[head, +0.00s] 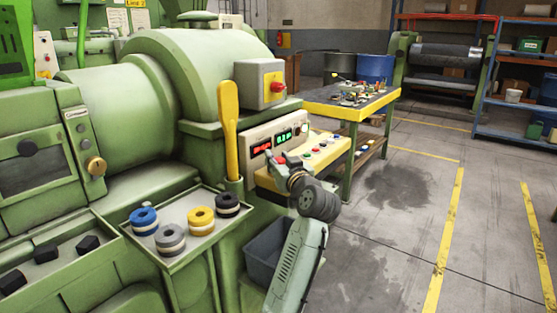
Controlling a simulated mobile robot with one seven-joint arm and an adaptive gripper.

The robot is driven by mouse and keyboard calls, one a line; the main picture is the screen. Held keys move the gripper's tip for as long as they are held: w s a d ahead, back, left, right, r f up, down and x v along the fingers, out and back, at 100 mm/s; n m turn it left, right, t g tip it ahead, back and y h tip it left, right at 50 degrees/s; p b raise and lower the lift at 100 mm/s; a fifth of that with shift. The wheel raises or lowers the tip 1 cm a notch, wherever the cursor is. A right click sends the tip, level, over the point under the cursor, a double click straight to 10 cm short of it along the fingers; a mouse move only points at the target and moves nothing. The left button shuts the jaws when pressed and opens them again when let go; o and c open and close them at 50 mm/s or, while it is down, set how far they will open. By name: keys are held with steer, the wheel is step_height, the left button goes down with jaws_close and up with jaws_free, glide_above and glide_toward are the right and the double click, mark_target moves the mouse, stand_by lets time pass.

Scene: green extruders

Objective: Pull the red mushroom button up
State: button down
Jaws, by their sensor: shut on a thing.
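A red mushroom button (281,160) shows as a small patch of red at the sloped yellow control panel, mostly hidden by my gripper. My gripper (283,162) is at the left part of this panel, just below the displays, and is shut on the button. The fingers are small and dark here, so the exact grip is hard to see. A second red mushroom button (278,87) sticks out of a grey box with a yellow face, above the panel and apart from my gripper.
The yellow panel (327,143) carries several small buttons to the right of my gripper. A yellow lever (229,115) stands upright to the left. A tray (180,213) with rings is below left, and a workbench (350,111) stands behind. The floor at right is clear.

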steer(key=shift+r, duration=0.65)
steer(key=c, duration=1.1)
jaws_free()
steer(key=v, duration=1.2)
